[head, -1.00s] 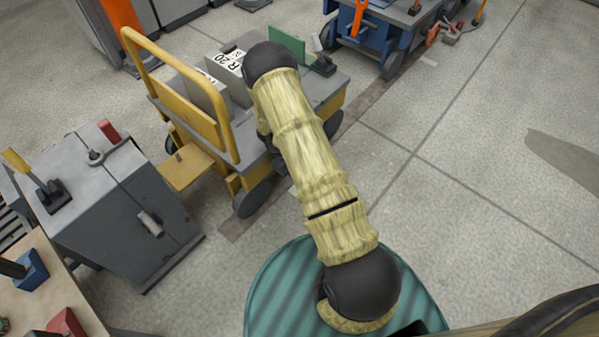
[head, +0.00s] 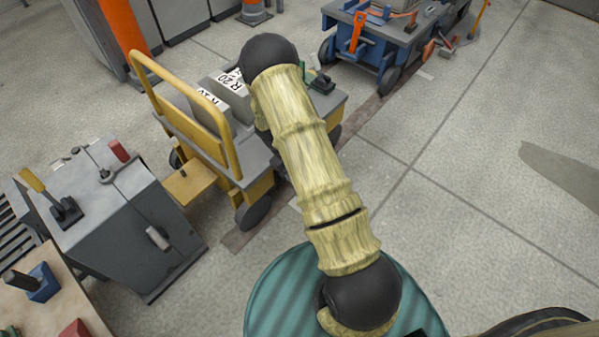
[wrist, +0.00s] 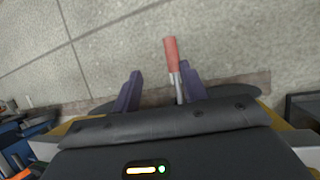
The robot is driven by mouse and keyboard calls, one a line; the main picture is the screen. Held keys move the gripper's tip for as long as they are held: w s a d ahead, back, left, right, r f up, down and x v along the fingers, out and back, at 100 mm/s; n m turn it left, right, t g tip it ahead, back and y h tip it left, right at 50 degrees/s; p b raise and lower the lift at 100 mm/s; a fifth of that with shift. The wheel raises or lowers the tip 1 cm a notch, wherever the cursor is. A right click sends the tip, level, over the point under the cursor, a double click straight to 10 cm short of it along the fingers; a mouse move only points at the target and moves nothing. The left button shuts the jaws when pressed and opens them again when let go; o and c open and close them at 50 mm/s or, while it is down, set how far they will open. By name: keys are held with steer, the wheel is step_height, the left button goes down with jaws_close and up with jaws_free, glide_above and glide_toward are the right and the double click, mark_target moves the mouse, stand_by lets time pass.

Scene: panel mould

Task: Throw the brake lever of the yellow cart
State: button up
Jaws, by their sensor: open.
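The yellow cart (head: 190,137) stands ahead, left of centre in the head view, with grey blocks labelled R 20 (head: 232,82) on its deck. My arm covers its right part, and my gripper is hidden behind the arm there. In the wrist view my gripper (wrist: 161,88) is open, with two purple fingers apart. A lever with a red grip (wrist: 171,54) and a metal shaft shows between the fingers, closer to the right one. Contact cannot be told. The lever's foot is hidden by the gripper body, and the lever is not visible in the head view.
A grey cabinet (head: 150,235) with a yellow-handled lever (head: 48,195) and a red-handled lever (head: 118,151) stands at left. A blue cart (head: 385,55) with tools stands at the back. An orange post (head: 122,28) rises behind the yellow cart.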

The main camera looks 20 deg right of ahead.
steer(key=shift+c, duration=0.4)
steer(key=c, duration=0.3)
steer(key=shift+m+t+y, duration=0.5)
steer(key=shift+t+y, duration=0.1)
steer(key=r, duration=0.3)
steer(key=a+r+p, duration=0.1)
steer(key=r, duration=0.2)
steer(key=a+r, duration=0.1)
steer(key=r, duration=0.2)
steer(key=shift+s, duration=0.4)
jaws_close()
steer(key=s+a+r+m+t+y+p, duration=0.1)
steer(key=s+a+r+t+p, duration=0.1)
steer(key=s+r, duration=0.4)
steer(key=s+a+r+m+t+y+p, duration=0.1)
steer(key=s+r, duration=0.6)
steer(key=r, duration=1)
steer(key=a+m+t+p, duration=0.1)
steer(key=a, duration=0.1)
steer(key=shift+s+a+m+t+y+p, duration=0.15)
steer(key=shift+a+m+t+y+p, duration=0.15)
steer(key=shift+t+y+p, duration=0.1)
steer(key=shift+w, duration=0.25)
